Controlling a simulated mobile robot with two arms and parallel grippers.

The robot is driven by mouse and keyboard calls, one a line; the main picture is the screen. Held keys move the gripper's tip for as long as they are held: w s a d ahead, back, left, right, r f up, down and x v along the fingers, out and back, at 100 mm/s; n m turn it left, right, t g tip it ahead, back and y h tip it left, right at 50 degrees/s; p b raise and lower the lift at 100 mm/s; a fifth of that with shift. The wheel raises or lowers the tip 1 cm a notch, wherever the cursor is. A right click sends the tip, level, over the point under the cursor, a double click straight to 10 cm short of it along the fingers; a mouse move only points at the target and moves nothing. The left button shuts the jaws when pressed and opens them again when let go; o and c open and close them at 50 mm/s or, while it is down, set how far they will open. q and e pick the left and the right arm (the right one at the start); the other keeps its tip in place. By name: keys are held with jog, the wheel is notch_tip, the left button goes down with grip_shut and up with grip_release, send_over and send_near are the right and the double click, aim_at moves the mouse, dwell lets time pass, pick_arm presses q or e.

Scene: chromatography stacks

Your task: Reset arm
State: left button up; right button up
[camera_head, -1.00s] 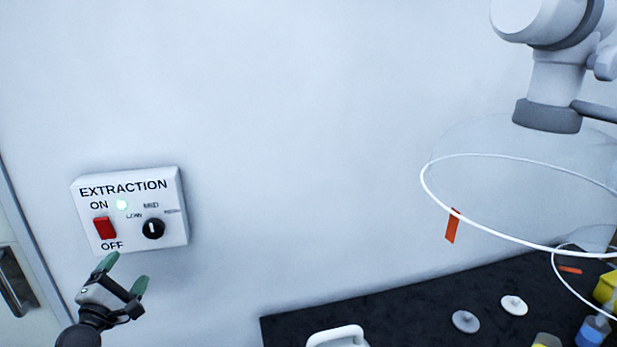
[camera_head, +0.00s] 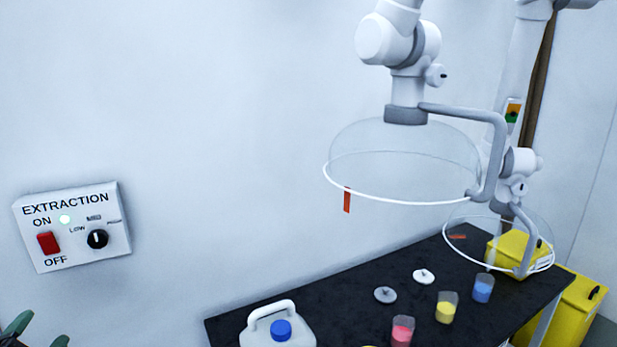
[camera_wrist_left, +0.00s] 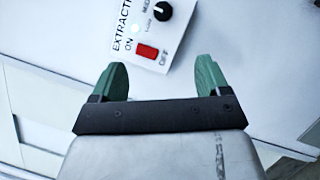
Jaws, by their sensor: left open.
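My left gripper (camera_head: 40,334) shows only its green fingertips at the bottom left of the head view, below the extraction control box (camera_head: 72,228). In the left wrist view my left gripper (camera_wrist_left: 159,82) is open and empty, its two green fingers wide apart. The control box (camera_wrist_left: 150,35) lies beyond the fingertips there, apart from them. My right gripper is in neither view.
A black bench (camera_head: 330,281) carries a white jug (camera_head: 254,338) with a blue cap, pink, yellow and blue beakers, and two small discs. Clear extraction hoods (camera_head: 400,155) on jointed white arms hang above it. Yellow bins (camera_head: 575,315) stand at the right. The wall between box and hoods is bare.

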pick_arm(q)
jog(key=s+d+f+m+g+h, duration=0.35)
jog(key=d+f+m, duration=0.4)
jog(key=d, duration=0.25)
jog(key=s+d+f+m+g+h, duration=0.3)
jog(key=d+f+m+g, duration=0.2)
jog(key=d+f+m, duration=0.35)
jog(key=s+d+f+m+g+y, duration=0.15)
jog(key=s+d+m+g, duration=0.3)
jog(key=s, duration=0.45)
jog(key=s+d+f+m+g+y, duration=0.1)
jog(key=s+d+m+g+y, duration=0.15)
jog(key=s+d+m, duration=0.45)
notch_tip(320, 180, down, 27)
jog(key=s+a+n+g+b, duration=0.1)
jog(key=s+a+g+b, duration=0.1)
jog(key=b, duration=0.1)
jog(key=s+a+f+g+b, duration=0.1)
jog(key=s+a+f+b, duration=0.1)
jog(key=s+f, duration=1.4)
notch_tip(320, 180, down, 4)
jog(key=shift+a+r, duration=0.15)
jog(key=shift+a, duration=0.3)
